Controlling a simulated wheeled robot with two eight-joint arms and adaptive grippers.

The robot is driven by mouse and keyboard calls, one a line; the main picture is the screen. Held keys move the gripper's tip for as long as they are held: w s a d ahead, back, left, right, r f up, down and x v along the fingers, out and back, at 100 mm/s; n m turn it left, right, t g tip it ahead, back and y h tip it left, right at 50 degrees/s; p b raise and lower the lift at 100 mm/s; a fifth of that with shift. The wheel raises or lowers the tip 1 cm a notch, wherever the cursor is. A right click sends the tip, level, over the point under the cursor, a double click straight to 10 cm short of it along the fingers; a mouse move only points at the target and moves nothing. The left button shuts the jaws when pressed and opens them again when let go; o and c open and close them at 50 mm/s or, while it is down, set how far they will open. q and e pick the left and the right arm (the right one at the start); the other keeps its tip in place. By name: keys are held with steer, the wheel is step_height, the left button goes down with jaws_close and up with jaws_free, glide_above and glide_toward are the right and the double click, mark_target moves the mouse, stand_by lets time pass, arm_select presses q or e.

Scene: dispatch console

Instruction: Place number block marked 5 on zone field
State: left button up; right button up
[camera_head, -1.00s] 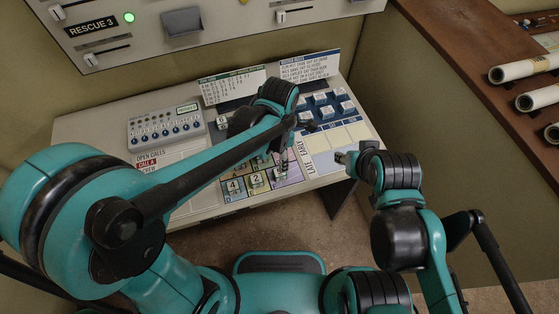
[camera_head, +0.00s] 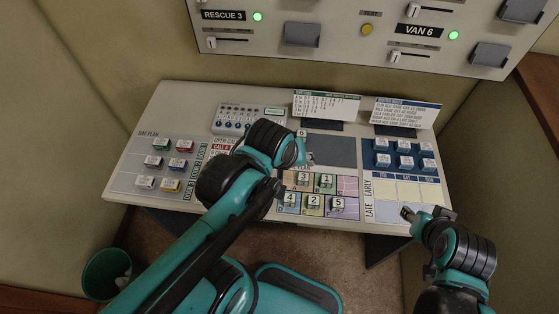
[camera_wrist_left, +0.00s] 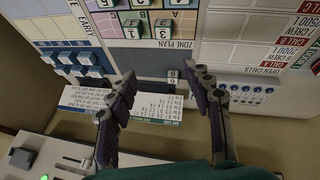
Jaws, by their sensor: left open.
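The number block marked 5 (camera_head: 338,204) sits on the lower right field of the coloured zone plan (camera_head: 348,184), apart from any gripper. Blocks 3 (camera_head: 303,178), 1 (camera_head: 326,180), 4 (camera_head: 290,199) and 2 (camera_head: 314,201) sit on other fields. My left gripper (camera_wrist_left: 166,76) is open and empty above the console. In the head view its arm partly covers the plan's left side. My right gripper (camera_head: 426,215) is at the console's front right edge; its opening is unclear.
Several blue blocks (camera_head: 404,162) stand at the right above the early/late grid (camera_head: 405,192). Printed cards (camera_head: 327,104) stand at the back. A day plan with coloured blocks (camera_head: 160,145) lies left. A green bin (camera_head: 107,272) stands on the floor.

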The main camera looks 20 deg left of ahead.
arm_select(q)
steer(key=a+m, duration=0.1)
steer(key=s+a+m+t, duration=0.1)
steer(key=m, duration=0.1)
steer(key=s+a+m, duration=0.1)
steer(key=m, duration=0.1)
steer(key=shift+a+r+t+y, duration=0.2)
steer(key=shift+a+t+y, duration=0.1)
steer(key=shift+a+t, duration=0.1)
